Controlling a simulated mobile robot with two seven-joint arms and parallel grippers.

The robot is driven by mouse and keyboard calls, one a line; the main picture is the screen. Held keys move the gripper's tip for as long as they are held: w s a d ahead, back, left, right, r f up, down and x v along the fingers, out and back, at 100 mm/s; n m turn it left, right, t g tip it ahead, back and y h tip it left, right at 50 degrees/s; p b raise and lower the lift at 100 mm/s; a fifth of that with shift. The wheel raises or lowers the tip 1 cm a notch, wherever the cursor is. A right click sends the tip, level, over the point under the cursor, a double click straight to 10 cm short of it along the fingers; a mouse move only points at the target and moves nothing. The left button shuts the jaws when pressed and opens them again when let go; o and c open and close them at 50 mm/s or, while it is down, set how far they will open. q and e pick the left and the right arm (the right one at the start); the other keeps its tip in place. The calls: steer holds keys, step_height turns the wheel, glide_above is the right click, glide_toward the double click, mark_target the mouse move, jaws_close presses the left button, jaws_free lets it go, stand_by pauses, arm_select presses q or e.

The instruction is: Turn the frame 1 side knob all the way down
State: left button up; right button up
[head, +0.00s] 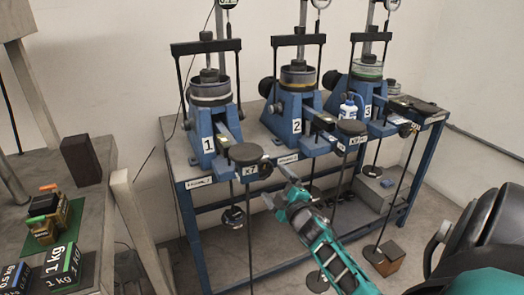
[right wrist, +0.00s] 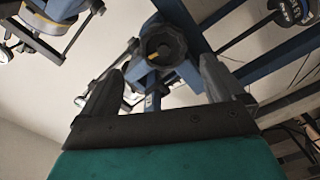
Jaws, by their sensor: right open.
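Frame 1 (head: 203,140) is a blue lever frame with a white number 1, at the left of a row of three on the table. My right gripper (head: 277,187) is open in front of the table's front edge, right of frame 1's round black lever-end disc (head: 246,154). In the right wrist view, a dark lobed knob (right wrist: 162,43) with an orange mark shows beyond the open, empty fingers (right wrist: 160,72); I cannot tell which frame it belongs to. My left gripper is not in view.
Frame 2 (head: 297,126) and frame 3 (head: 367,105) stand to the right, with a black knob (head: 267,87) at frame 2's left side. Rods hang below the lever ends in front of the table (head: 185,187). A side bench (head: 93,215) with weight boxes stands left.

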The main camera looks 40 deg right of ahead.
mark_target(263, 172)
steer(key=shift+m, duration=0.7)
steer(key=b+x, duration=0.1)
steer(key=x, duration=0.1)
steer(key=b+x, duration=0.1)
steer(key=x, duration=0.2)
steer(key=b+x, duration=0.2)
steer(key=x, duration=0.1)
steer(key=shift+w+f, duration=0.2)
steer(key=shift+f, duration=0.15)
steer(key=shift+w+r, duration=0.1)
steer(key=shift+w, duration=0.15)
steer(key=shift+c, duration=0.4)
steer(key=shift+s, duration=0.1)
steer(key=c, duration=1.2)
steer(key=shift+c, duration=0.2)
